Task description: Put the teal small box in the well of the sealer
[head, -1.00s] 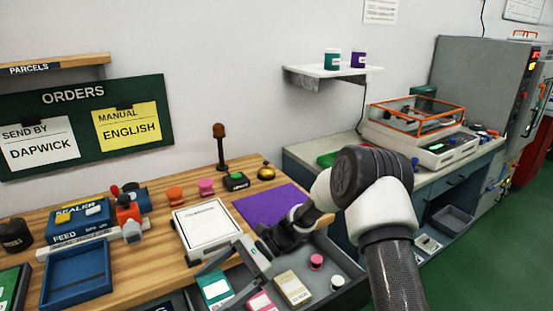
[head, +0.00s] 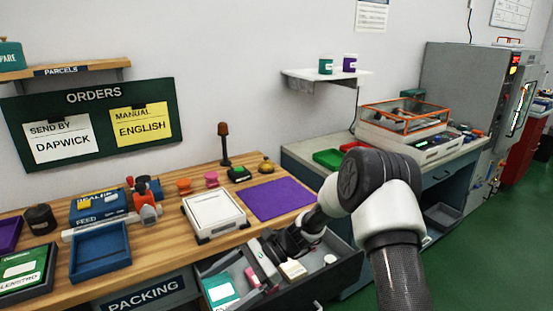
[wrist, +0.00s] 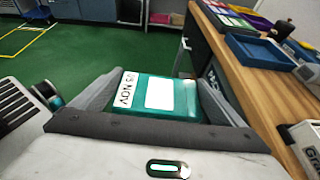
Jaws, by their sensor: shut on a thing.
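The teal small box (wrist: 160,97) with white labels is between the two fingers of my gripper (wrist: 158,92) in the wrist view. My gripper is shut on it, one finger along each side. In the head view the box (head: 221,290) shows at the lower middle, in front of the open drawer's left part; its height over the drawer is hard to tell. The blue sealer (head: 99,207), marked FEED, stands on the wooden bench at the left. A blue open tray (head: 100,268) stands at its front; it seems empty. The tray (wrist: 258,51) also shows in the wrist view.
The open grey drawer (head: 345,275) holds a pink box (head: 250,277), a cream box (head: 292,269) and a white round item. A white-topped scale (head: 213,212) and a purple mat (head: 276,200) lie on the bench. A green box in a tray (head: 27,272) is left of the blue tray.

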